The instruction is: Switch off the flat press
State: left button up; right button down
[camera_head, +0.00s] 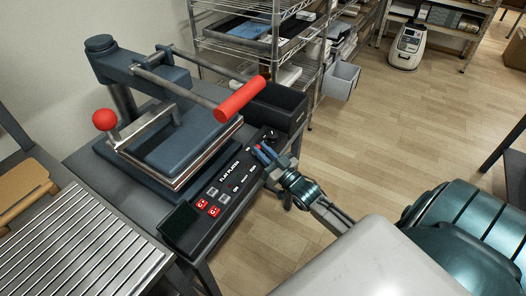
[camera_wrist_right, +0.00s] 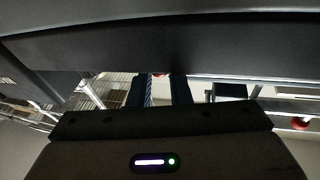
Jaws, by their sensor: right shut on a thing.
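The flat press (camera_head: 180,140) stands on a dark table, with a blue-grey body, a long bar with a red grip (camera_head: 240,98) and a red ball knob (camera_head: 104,119). Its black control panel (camera_head: 212,207) carries "FLAT PLATEN" lettering, buttons and two red displays (camera_head: 207,206) that are lit. A round black knob (camera_head: 271,137) shows at the panel's far end. My right gripper (camera_head: 264,153) is at that end, shut on a small panel switch that its fingers mostly hide. In the right wrist view, the two fingers (camera_wrist_right: 164,92) reach under a dark edge. My left gripper is out of view.
A wire shelf (camera_head: 240,45) rises behind the press. A ribbed metal surface (camera_head: 75,250) is at the front left. The wooden floor to the right is mostly clear.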

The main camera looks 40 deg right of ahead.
jog(key=c, duration=1.3)
grip_release()
jog(key=shift+c, duration=0.2)
